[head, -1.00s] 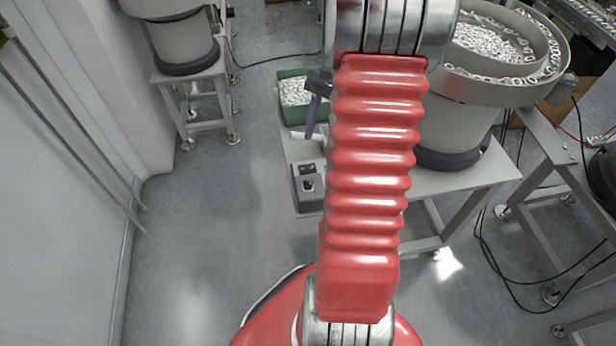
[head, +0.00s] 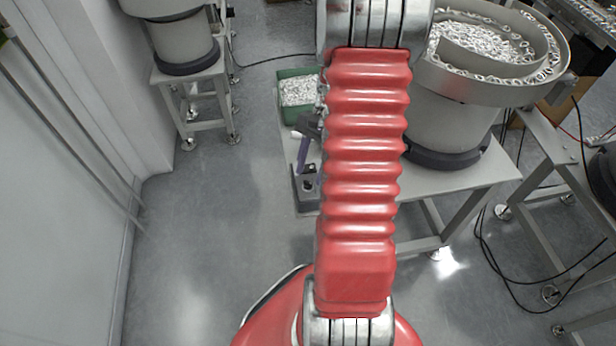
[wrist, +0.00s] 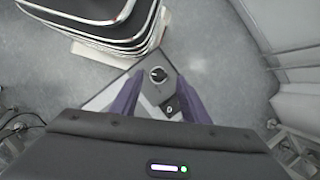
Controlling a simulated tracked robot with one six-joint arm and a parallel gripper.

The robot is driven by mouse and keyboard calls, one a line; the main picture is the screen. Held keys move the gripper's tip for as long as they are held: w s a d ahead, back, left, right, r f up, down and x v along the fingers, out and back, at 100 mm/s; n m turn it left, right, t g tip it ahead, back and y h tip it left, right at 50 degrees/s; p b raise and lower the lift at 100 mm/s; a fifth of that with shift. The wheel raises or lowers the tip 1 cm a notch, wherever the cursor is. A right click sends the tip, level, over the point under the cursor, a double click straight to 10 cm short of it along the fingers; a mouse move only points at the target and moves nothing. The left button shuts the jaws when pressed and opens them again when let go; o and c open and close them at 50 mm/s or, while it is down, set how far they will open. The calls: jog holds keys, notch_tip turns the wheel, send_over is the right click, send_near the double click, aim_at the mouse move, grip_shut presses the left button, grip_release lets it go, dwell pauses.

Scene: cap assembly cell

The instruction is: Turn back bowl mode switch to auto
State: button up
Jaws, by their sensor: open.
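A grey control box (head: 306,202) sits at the front left corner of the white bench. A smaller control with a white mark (wrist: 170,106) sits beside the knob. My gripper (wrist: 158,80) is open, with its purple fingers on either side of the knob in the wrist view. I cannot tell whether they touch it. In the head view my gripper (head: 302,168) hangs over the box, with one purple finger visible and the rest hidden by my arm.
A vibratory bowl (head: 490,60) full of small parts stands on the bench (head: 450,182). A green bin (head: 296,88) of parts is behind the box. Another bowl stand (head: 190,75) is at the far left. Open floor lies left of the bench.

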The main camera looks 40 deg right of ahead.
aim_at(308, 185)
jog(key=shift+x, duration=1.35)
jog(key=shift+c, duration=0.3)
